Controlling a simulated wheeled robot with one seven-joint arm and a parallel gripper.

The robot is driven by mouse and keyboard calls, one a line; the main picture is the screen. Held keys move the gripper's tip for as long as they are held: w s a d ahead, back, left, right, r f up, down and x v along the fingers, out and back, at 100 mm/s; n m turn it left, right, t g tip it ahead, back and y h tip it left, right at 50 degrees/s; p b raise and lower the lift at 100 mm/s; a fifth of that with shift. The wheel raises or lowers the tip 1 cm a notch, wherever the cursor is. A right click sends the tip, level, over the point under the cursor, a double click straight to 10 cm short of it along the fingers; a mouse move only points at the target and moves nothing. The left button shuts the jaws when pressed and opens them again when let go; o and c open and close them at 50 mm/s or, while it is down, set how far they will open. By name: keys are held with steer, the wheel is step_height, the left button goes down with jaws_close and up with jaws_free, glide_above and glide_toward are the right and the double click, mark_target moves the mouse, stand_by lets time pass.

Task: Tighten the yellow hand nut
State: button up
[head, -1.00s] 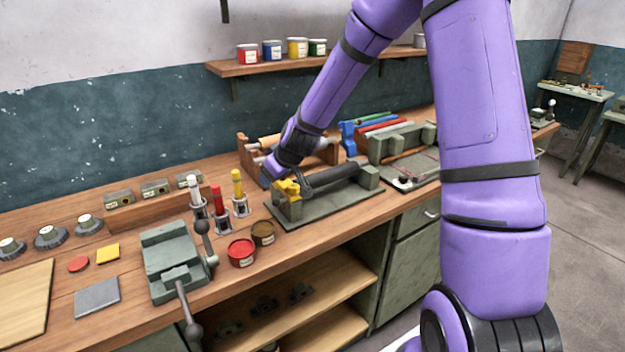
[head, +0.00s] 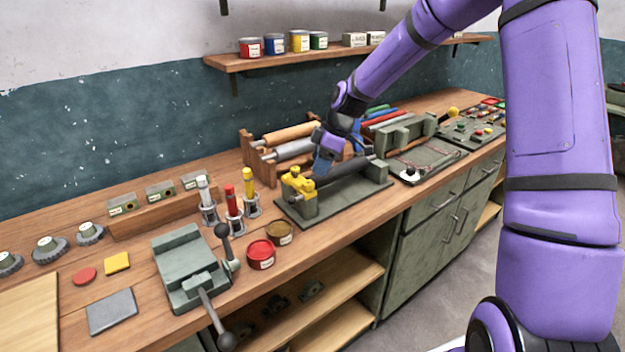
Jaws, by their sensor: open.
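The yellow hand nut (head: 299,184) sits at the left end of a green fixture (head: 300,215) that holds a dark horizontal roller (head: 345,176) over a flat base plate. My gripper (head: 322,166) is just to the right of and a little above the nut, over the left part of the roller. It is open and appears apart from the nut. The fingertips are small and partly lost against the dark roller, so the exact gap is hard to tell.
A rack with rollers (head: 290,133) stands behind the fixture. Red (head: 261,254) and brown (head: 279,232) tins, upright tubes in stands (head: 233,205) and a green vise (head: 188,265) lie to the left. A green fixture with a tray (head: 425,165) stands to the right.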

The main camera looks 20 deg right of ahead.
mark_target(309, 182)
steer(key=x, duration=0.6)
steer(key=shift+a+f, duration=0.15)
steer(key=shift+a, duration=0.05)
steer(key=c, duration=0.9)
